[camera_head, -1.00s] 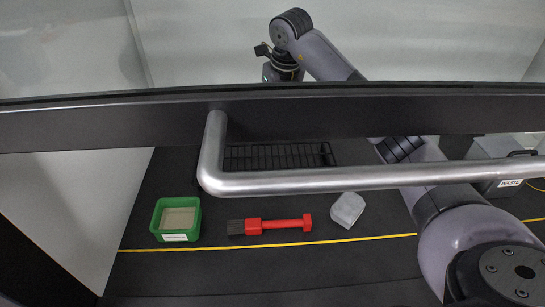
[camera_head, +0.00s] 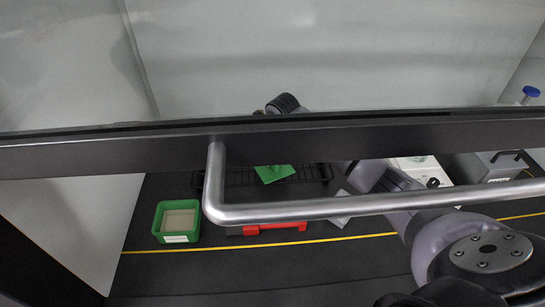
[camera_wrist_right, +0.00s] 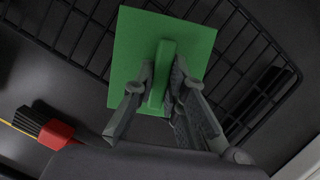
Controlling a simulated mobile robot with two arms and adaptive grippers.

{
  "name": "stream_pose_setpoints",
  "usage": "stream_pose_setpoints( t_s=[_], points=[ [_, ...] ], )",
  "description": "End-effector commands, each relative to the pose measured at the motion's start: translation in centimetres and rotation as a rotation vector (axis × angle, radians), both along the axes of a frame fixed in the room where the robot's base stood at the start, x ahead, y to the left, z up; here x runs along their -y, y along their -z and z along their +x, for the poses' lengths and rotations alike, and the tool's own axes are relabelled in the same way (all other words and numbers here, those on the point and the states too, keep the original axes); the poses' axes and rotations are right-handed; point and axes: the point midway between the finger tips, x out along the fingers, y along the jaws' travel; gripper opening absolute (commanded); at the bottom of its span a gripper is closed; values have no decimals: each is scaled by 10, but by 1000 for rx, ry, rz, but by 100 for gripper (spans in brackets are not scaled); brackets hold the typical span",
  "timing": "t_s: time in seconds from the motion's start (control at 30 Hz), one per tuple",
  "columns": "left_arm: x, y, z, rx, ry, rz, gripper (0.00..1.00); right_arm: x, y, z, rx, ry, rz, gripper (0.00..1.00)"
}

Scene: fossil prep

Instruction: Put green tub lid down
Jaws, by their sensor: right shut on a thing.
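The flat square green tub lid (camera_head: 274,173) shows just below the hood's dark sash frame, over the black wire rack. In the right wrist view, my right gripper (camera_wrist_right: 163,80) is shut on the upright handle of the green lid (camera_wrist_right: 130,48). The lid overlaps the rack there; I cannot tell whether it touches the wires. The sash frame hides the gripper in the head view. The open green tub (camera_head: 162,226), with pale contents and a white label, stands at the left on the dark floor. My left gripper is not in view.
The sash's metal handle bar (camera_head: 330,208) crosses the head view. A black wire rack (camera_head: 240,178) lies behind it. A red-handled brush (camera_head: 275,228) and a pale grey block (camera_head: 341,219) are partly covered.

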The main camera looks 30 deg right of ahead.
Motion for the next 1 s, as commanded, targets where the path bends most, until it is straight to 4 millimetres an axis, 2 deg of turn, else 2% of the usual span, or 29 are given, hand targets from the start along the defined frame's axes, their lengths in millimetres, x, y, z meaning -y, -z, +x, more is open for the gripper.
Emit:
stream_pose_setpoints(
  t_s=[0.3,0.33,0.6,1.0],
  points=[
    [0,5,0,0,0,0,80,0,4,0,1,0,0,0],
    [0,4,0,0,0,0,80,0,3,0,1,0,0,14],
    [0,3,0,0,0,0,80,0,3,0,-1,0,0,32],
    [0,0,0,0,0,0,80,0,-2,0,0,0,0,33]
  ],
)
